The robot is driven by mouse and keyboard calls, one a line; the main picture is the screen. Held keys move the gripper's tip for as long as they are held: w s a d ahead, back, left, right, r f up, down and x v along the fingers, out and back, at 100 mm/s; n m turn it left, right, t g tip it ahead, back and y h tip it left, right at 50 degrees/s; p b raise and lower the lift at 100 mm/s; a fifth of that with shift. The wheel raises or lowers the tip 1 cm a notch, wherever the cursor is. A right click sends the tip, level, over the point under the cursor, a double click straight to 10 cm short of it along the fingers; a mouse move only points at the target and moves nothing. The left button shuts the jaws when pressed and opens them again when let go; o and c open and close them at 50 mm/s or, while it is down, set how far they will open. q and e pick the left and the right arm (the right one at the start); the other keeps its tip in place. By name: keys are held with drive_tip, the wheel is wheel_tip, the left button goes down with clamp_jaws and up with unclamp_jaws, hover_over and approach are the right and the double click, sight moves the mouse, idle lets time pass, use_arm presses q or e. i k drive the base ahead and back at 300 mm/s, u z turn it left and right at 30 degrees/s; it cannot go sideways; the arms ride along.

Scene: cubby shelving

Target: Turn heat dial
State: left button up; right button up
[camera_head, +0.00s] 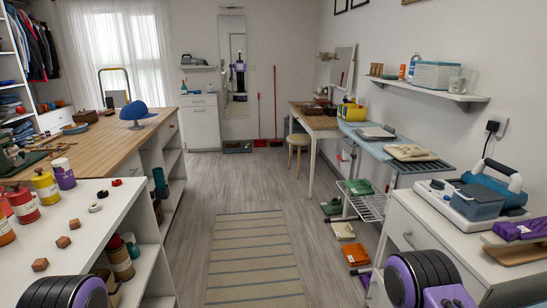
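Neither gripper is in view. Only purple and black parts of my own arms show at the bottom left and bottom right corners, short of the appliance.
A purple folded cloth on a wooden stand (520,229) sits just right of the appliance. A cord runs up to a wall plug (493,126). Folded cloths (356,254) lie on the floor left of the cabinet. The aisle around the striped rug (250,262) is clear.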

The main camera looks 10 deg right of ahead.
sight(436, 183)
drive_tip(key=i, duration=2.3)
drive_tip(key=z, duration=1.45)
